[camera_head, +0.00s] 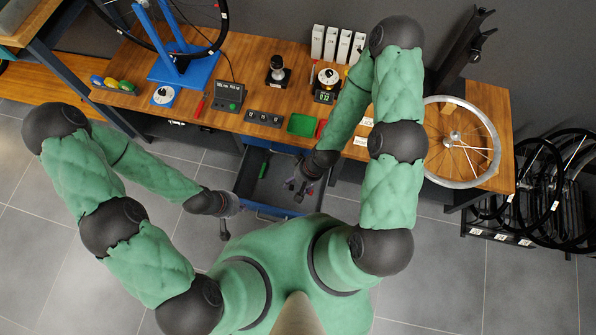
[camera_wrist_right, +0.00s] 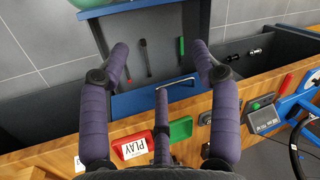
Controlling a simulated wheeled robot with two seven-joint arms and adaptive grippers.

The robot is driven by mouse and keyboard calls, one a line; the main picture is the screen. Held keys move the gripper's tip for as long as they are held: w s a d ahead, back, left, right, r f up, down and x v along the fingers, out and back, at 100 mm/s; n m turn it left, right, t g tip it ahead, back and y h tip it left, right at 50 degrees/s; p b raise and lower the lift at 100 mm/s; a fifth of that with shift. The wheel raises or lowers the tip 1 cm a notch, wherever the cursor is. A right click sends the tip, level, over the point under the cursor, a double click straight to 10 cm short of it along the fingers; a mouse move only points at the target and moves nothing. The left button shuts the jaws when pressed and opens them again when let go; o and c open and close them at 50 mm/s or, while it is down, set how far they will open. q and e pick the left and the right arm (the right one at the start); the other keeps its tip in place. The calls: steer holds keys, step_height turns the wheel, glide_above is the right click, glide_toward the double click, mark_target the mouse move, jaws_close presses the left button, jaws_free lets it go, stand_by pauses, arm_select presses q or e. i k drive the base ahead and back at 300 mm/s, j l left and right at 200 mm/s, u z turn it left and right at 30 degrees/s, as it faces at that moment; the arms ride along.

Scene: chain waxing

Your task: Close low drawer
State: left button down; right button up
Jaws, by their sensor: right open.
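The low drawer (camera_head: 250,182) is pulled out from under the workbench, with a dark grey inside and blue edges. Its inside also shows in the right wrist view (camera_wrist_right: 160,38), with a few small tools lying in it and its blue front (camera_wrist_right: 105,8) at the top. My right gripper (camera_head: 297,192) is over the right side of the drawer in the head view. Its purple fingers (camera_wrist_right: 163,75) are spread and hold nothing. My left gripper (camera_head: 228,225) is outside the drawer, by its left front; its finger opening is not clear.
The wooden workbench (camera_head: 225,115) carries a green tray (camera_head: 301,125), a red tray (camera_wrist_right: 131,146) and a wheel (camera_head: 490,150). A blue panel with a metal handle (camera_wrist_right: 176,82) is on the bench front above the drawer. Grey floor is free at left.

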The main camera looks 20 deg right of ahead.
mark_target(267, 196)
steer(key=k+l+u, duration=0.25)
steer(key=k, duration=0.2)
steer(key=k+l+u, duration=0.2)
steer(key=k, duration=0.25)
steer(key=i+l+z, duration=0.1)
steer(key=l, duration=0.2)
steer(key=i+l+z, duration=0.15)
steer(key=l, duration=0.1)
